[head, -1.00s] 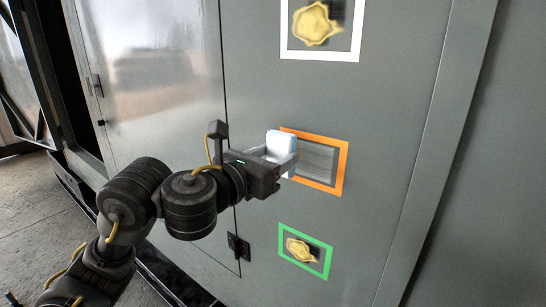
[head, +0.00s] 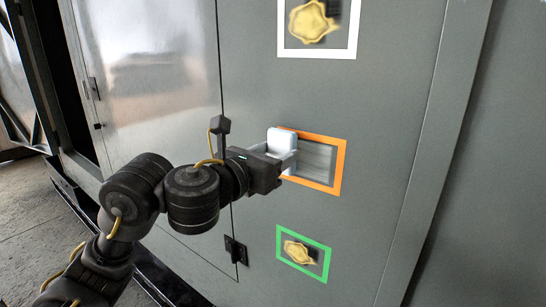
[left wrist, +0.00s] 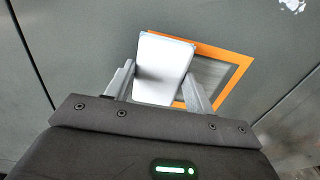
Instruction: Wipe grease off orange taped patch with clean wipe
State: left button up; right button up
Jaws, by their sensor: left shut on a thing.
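The orange taped patch (head: 340,165) is on the grey cabinet face. No yellow grease shows on its visible part, only greyish streaks; its left part is hidden behind the wipe and gripper. My left gripper (head: 284,158) is shut on a white wipe (head: 281,140), held at the patch's left side. In the left wrist view the wipe (left wrist: 163,68) sits between the fingers (left wrist: 160,85) and covers the left part of the orange frame (left wrist: 238,62). I cannot tell whether the wipe touches the surface. My right gripper is not in view.
A white taped patch (head: 356,38) above and a green taped patch (head: 327,265) below both hold yellow grease. A black latch (head: 236,250) sits on the door seam at lower left. The cabinet face to the right is clear.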

pick_arm(q)
jog(key=shift+w+b, duration=0.15)
jog(key=shift+b, duration=0.15)
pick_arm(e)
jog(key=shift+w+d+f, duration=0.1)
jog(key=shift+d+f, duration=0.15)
